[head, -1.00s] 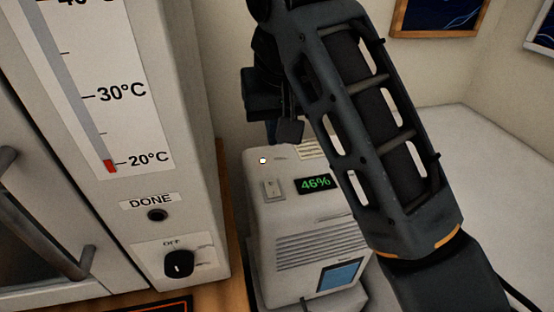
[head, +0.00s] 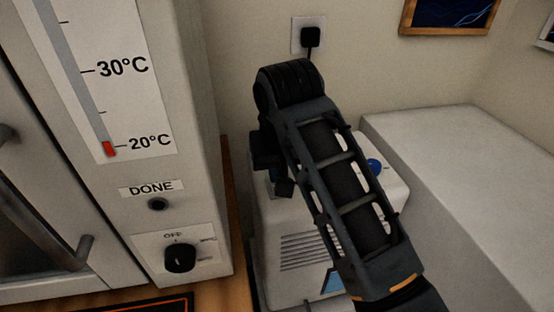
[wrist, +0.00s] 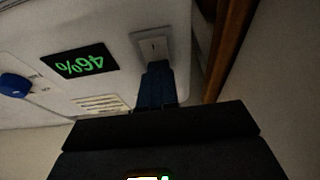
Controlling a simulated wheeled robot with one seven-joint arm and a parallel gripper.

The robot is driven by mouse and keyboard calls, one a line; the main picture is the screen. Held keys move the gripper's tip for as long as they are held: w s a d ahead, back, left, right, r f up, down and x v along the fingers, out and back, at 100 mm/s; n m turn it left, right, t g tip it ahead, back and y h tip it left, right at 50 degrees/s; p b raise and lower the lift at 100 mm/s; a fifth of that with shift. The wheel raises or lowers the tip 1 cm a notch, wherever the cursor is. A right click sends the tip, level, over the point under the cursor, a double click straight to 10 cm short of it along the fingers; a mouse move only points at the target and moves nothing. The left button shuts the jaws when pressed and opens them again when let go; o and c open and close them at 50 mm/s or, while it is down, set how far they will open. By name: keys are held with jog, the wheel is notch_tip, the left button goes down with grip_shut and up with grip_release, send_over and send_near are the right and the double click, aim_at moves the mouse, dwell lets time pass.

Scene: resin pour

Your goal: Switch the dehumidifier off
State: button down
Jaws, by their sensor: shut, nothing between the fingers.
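The dehumidifier (head: 262,235) is a white box standing at the centre of the head view, partly hidden behind my arm. The wrist view shows its top face (wrist: 85,30), with a pale rocker switch (wrist: 152,46) in a raised frame, a dark display (wrist: 79,62) reading 46% in green, and a blue knob (wrist: 14,86). My gripper (wrist: 157,66) has its blue fingers closed together, empty, with the tips right at the near edge of the switch frame; I cannot tell whether they touch it. In the head view my gripper (head: 283,187) covers the switch and display.
A white cabinet with a thermometer, a DONE lamp or button (head: 157,204) and a black OFF dial (head: 180,257) stands close on the left. A wall socket with a black plug (head: 311,37) is behind. A bare white surface (head: 460,160) lies to the right.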

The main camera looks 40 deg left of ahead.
jog(key=shift+p, duration=0.3)
jog(key=shift+f, duration=0.2)
jog(key=shift+s+d, duration=0.1)
jog(key=shift+s+d+p, duration=0.4)
jog(key=shift+d+p, duration=0.1)
jog(key=shift+p, duration=0.4)
jog(key=shift+r+p, duration=0.4)
jog(key=p+v, duration=0.2)
jog(key=p, duration=0.1)
jog(key=p+v, duration=0.1)
jog(key=v, duration=0.1)
jog(key=shift+w+a+r, duration=0.15)
jog(key=shift+w+a, duration=0.15)
jog(key=b+v, duration=0.1)
jog(key=v, duration=0.8)
jog(key=shift+s+b, duration=0.2)
jog(key=shift+b, duration=0.1)
